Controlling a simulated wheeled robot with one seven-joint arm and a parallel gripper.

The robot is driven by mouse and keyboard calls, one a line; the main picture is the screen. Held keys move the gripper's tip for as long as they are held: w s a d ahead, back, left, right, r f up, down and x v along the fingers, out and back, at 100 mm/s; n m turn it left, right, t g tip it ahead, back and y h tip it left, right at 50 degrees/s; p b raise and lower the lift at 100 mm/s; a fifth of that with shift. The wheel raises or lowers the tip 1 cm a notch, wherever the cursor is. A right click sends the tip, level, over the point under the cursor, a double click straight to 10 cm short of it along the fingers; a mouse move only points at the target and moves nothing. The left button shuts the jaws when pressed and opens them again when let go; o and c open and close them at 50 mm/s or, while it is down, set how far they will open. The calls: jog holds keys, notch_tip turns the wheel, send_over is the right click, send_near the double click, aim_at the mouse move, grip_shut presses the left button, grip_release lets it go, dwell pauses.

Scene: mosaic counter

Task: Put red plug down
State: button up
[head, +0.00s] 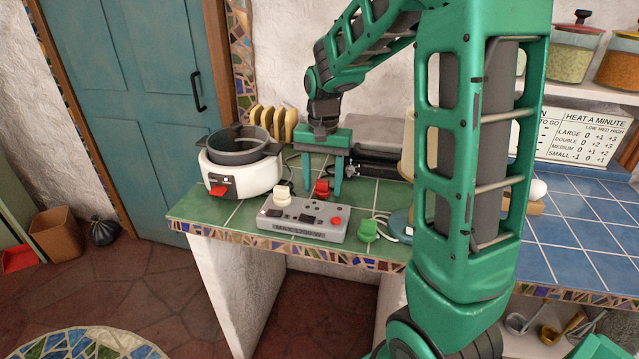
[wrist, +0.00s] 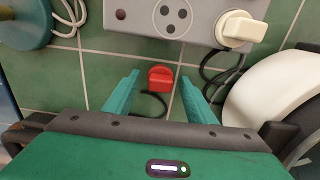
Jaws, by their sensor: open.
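The red plug (head: 321,188) stands on the green tiled counter just behind the grey power strip (head: 305,218). In the wrist view the red plug (wrist: 161,77) lies on the tiles between my fingertips, apart from both, with a dark cord behind it. My gripper (head: 337,185) points down over the counter with its fingers spread. In the wrist view my gripper (wrist: 165,84) is open, with a gap on each side of the plug. A white plug (head: 283,194) sits in the strip; it also shows in the wrist view (wrist: 240,30).
A white cooker (head: 240,178) with a grey pot stands left of the strip. A green plug (head: 368,230) lies to the strip's right. Toast slices (head: 272,121) stand behind. Bare green tiles (head: 225,207) lie at the front left.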

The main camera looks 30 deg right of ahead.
aim_at(323, 181)
notch_tip(323, 181, up, 12)
dwell(0.6)
jog(key=shift+r, duration=0.1)
dwell(0.4)
